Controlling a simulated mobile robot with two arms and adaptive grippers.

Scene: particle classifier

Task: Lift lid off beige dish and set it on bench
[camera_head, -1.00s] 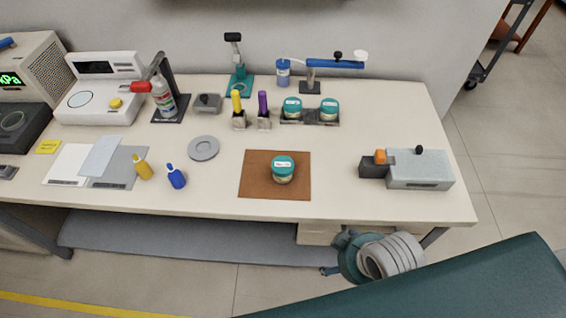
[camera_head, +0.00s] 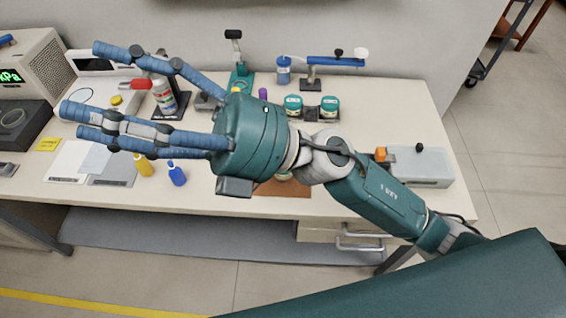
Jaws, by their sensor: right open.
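My right gripper (camera_head: 82,88) is open and empty, its blue fingers spread toward the left above the bench. Its teal palm and my right arm cover the middle of the bench (camera_head: 430,118). A small teal-lidded jar with a pale body stood on the brown mat (camera_head: 285,188) a second ago; now only a sliver of it shows under my wrist. A flat grey round disc left of that mat is now hidden behind the gripper. I cannot tell for sure which thing is the beige dish. My left gripper is not in view.
Two teal-lidded jars (camera_head: 293,105) stand in a dark holder at the back. A yellow bottle (camera_head: 144,167) and a blue bottle (camera_head: 177,175) stand near the front left. A grey box device (camera_head: 420,165) is at the right.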

